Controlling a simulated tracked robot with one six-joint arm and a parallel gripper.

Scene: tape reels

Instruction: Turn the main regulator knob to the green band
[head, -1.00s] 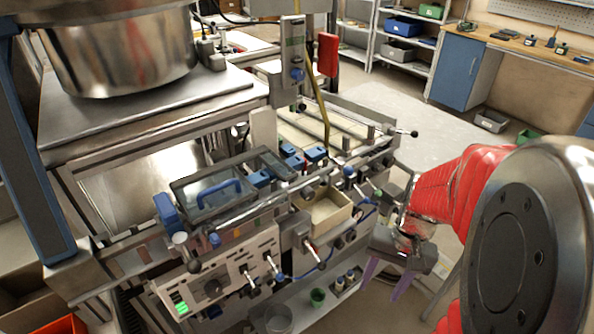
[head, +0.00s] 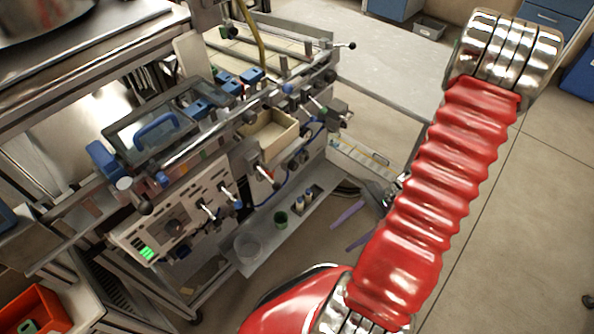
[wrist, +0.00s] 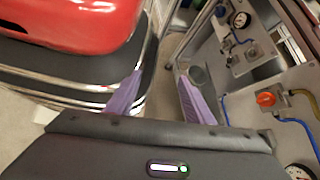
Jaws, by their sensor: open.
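In the wrist view an orange-red knob (wrist: 267,98) sits on a grey block on a panel at the right, with blue and yellow hoses beside it. I cannot tell whether it is the main regulator knob, and no green band is readable by it. In the head view my gripper (head: 352,227) hangs right of the machine, touching nothing.
The machine's control panel (head: 172,222) has levers jutting forward and a lit green patch (head: 147,253). A low shelf (head: 262,245) holds a clear bowl and a green cup. An orange bin (head: 35,308) stands at lower left.

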